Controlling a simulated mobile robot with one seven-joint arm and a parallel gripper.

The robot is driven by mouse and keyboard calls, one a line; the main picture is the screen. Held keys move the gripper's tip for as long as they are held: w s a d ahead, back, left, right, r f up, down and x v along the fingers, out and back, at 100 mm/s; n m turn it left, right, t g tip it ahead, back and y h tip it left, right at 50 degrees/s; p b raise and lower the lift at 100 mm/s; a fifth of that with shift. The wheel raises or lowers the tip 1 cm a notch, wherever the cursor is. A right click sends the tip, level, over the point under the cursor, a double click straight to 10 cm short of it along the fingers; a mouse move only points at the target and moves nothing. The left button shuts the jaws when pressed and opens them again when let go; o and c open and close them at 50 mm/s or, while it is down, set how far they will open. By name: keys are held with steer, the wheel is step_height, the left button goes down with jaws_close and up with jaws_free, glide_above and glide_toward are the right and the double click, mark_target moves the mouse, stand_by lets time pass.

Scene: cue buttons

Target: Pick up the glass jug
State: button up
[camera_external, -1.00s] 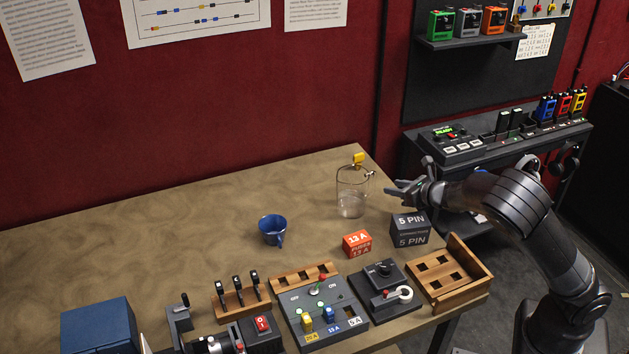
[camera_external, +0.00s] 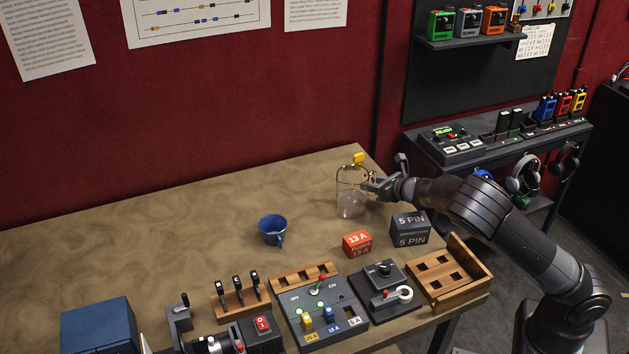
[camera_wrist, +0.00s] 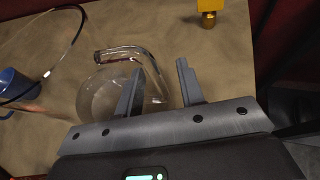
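The clear glass jug (camera_external: 351,205) stands upright near the back right corner of the table. It shows in the wrist view, with its wide rim at the left and its curved handle (camera_wrist: 148,62) facing my gripper. My gripper (camera_external: 373,186) is at the jug's right side, at handle height. In the wrist view my gripper (camera_wrist: 160,78) has its two fingers apart, with part of the handle appearing between them. Whether a finger touches the glass I cannot tell.
A blue cup (camera_external: 272,230) stands left of the jug. A yellow-topped piece (camera_external: 358,158) is behind it. An orange fuse box (camera_external: 357,243) and dark 5 PIN box (camera_external: 410,229) are in front. Switch panels (camera_external: 325,312) and a wooden tray (camera_external: 475,268) line the front edge.

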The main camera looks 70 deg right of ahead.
jaws_close()
stand_by(1.3)
